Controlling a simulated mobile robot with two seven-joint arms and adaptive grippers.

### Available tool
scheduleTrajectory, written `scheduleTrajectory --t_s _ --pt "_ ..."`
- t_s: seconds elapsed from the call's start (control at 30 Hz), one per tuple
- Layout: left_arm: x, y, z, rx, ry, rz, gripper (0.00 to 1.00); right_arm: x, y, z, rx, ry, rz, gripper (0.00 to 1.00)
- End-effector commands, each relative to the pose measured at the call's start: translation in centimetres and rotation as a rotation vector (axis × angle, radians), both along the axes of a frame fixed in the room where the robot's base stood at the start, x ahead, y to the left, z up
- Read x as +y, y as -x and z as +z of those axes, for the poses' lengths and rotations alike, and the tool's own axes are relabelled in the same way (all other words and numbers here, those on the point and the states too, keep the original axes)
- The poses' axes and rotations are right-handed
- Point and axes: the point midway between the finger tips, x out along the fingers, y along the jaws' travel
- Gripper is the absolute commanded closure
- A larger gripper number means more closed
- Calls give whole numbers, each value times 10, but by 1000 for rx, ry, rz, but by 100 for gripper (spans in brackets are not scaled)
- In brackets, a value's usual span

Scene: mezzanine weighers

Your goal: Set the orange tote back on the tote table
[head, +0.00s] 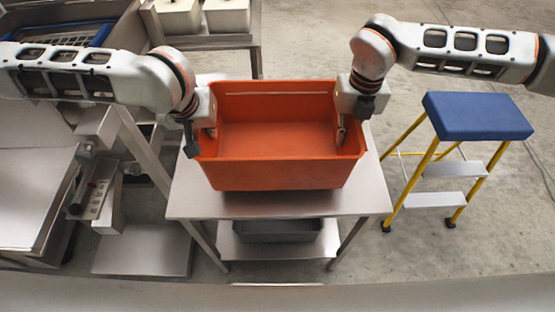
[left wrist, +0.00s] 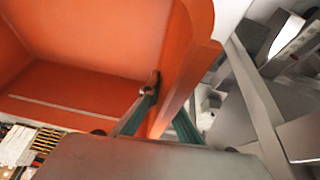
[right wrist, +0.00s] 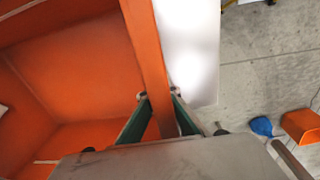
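The orange tote (head: 280,177) is empty and level, over the steel table (head: 300,207) in the middle of the head view. A dark band shows under its front edge; I cannot tell whether its bottom touches the table top. My left gripper (head: 202,138) is shut on the tote's left wall, one finger inside and one outside; this wall also shows in the left wrist view (left wrist: 190,62). My right gripper (head: 354,120) is shut on the right wall in the same way; that wall also shows in the right wrist view (right wrist: 146,50).
A grey bin (head: 276,230) sits on the table's lower shelf. A blue-topped step stool (head: 478,115) with yellow legs stands to the right. Steel weighing equipment (head: 100,180) is close on the left. White containers (head: 178,17) stand on a bench behind. A strip of table is bare in front.

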Motion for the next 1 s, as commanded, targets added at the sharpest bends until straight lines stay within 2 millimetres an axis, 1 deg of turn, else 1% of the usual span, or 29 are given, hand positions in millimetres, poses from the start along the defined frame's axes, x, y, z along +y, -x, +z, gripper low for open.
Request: scheduleTrajectory --t_s 0.1,0.27,1.0 --pt "2 0 -2 1 -7 1 100 0 -1 1 -2 -1 -1 100" --pt "2 0 -6 2 -7 2 100 0 0 -3 0 -1 -2 100" --pt "3 0 -44 2 -8 2 100 0 0 -42 0 -1 -1 100"
